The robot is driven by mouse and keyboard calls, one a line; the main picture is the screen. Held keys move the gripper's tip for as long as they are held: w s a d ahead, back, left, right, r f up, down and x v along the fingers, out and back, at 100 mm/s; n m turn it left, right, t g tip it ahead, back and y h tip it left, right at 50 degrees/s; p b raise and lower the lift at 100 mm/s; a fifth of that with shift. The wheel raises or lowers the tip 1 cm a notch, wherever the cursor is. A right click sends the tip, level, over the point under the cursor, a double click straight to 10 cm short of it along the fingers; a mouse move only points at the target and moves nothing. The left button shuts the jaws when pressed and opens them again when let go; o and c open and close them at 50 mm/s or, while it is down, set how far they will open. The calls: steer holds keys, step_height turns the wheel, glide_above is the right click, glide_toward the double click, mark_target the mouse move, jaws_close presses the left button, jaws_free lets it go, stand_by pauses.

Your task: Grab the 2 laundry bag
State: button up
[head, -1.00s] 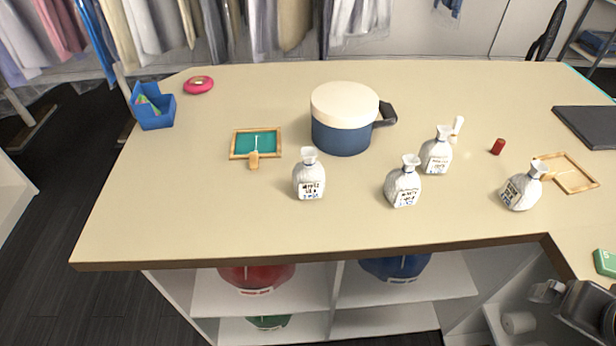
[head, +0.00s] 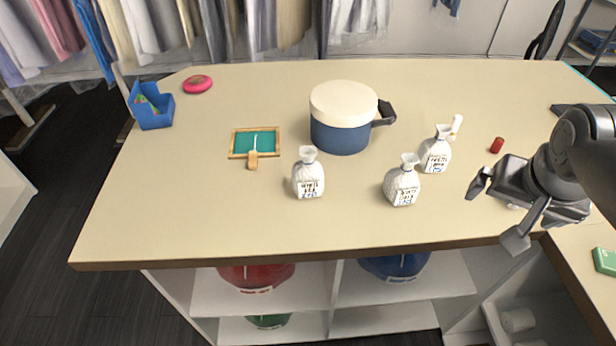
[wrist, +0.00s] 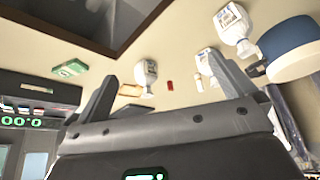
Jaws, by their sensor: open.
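White tied bags with printed labels stand on the beige table; I cannot read a number on them. In the head view one is left of centre (head: 308,176), one is right of centre (head: 403,182), and one is behind that (head: 436,152). My gripper (head: 497,212) is open and empty over the table's front right, covering the spot of another white bag. In the wrist view that bag (wrist: 146,74) shows beyond the open fingers (wrist: 161,68), apart from them. A red bag (head: 255,275), a blue bag (head: 395,265) and a green bag (head: 268,321) are on shelves below.
A blue pot with a cream lid (head: 342,120) stands behind the bags. A small red object (head: 497,145) is near my arm. A green box (head: 604,260) is at the right edge. A framed board (head: 255,143), blue box (head: 152,108) and pink disc (head: 198,84) are left. The front left tabletop is clear.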

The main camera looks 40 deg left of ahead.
steer(key=w+a+n, duration=0.2)
steer(key=a, duration=1.2)
steer(key=n+g+y, duration=0.1)
steer(key=n, duration=0.1)
glide_toward(307, 164)
steer(key=w+f, duration=0.1)
steer(key=x, duration=0.2)
steer(key=a+x, duration=0.1)
steer(key=x, duration=0.2)
steer(key=shift+x, duration=3)
steer(key=shift+c, duration=0.4)
steer(key=shift+y, duration=0.3)
steer(key=c, duration=1.2)
steer(key=shift+o, duration=0.2)
